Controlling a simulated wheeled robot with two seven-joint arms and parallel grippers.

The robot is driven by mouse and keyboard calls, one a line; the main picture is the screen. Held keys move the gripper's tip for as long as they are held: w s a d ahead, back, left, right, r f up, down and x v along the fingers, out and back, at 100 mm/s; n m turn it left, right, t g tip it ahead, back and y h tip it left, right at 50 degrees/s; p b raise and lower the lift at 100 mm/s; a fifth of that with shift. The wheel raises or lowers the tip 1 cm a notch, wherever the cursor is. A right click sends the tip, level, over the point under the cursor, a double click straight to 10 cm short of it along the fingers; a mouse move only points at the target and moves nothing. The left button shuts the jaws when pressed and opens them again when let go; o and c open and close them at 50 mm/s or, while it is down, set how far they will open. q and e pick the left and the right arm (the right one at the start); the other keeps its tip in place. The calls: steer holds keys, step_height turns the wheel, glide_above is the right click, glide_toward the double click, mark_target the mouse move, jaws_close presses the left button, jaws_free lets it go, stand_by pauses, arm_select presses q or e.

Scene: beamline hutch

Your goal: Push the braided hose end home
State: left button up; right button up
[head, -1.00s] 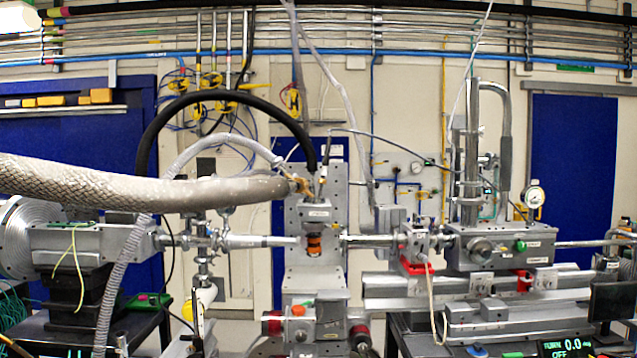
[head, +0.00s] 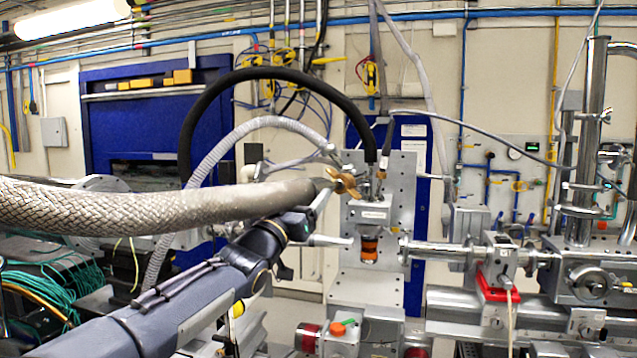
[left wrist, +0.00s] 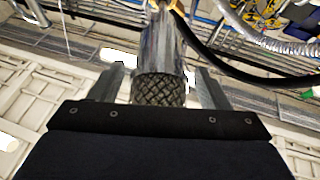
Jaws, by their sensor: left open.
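The braided hose (head: 130,206) runs in from the left edge in the head view and ends in a smooth grey sleeve (head: 285,194). The sleeve points at a brass fitting (head: 345,183) on top of the grey sample block (head: 366,213); whether they touch is unclear. My left gripper (head: 318,204) is at the sleeve, partly hidden behind and below it. In the left wrist view the open fingers (left wrist: 162,82) stand on both sides of the hose end (left wrist: 160,50), with gaps visible. My right gripper is not in view.
A black hose (head: 255,78) arches over to the block's top. A thin grey corrugated hose (head: 215,150) passes behind the braided one. A horizontal beam pipe (head: 435,251) lies right of the block. Teal cables (head: 45,275) lie at lower left.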

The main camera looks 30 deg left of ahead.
arm_select(q)
steer(key=shift+p+x, duration=0.55)
steer(key=shift+x, duration=1.45)
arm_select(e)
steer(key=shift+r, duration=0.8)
arm_select(q)
steer(key=shift+f, duration=0.15)
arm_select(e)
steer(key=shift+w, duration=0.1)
